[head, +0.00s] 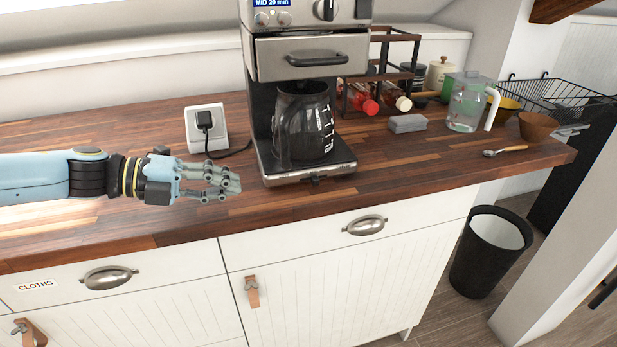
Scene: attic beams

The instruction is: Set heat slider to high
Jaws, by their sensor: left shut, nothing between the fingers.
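The coffee machine (252,110) stands on the wooden counter with a glass carafe (304,122) in it. Its display (272,3) at the top edge reads "MID 20 min". A small dark piece (316,180), which may be the heat slider, sits low on the front edge of the machine's base; its setting is too small to make out. My left gripper (232,183) is shut and empty over the counter, just left of the machine's base, fingers pointing right. It looks apart from the base. My right gripper is not in view.
A wall socket box (206,128) with a plugged-in black cable stands behind my left gripper. Right of the machine are a rack with bottles (364,98), a grey sponge (408,123), a water jug (466,102), a spoon (504,150) and bowls. The counter front is clear.

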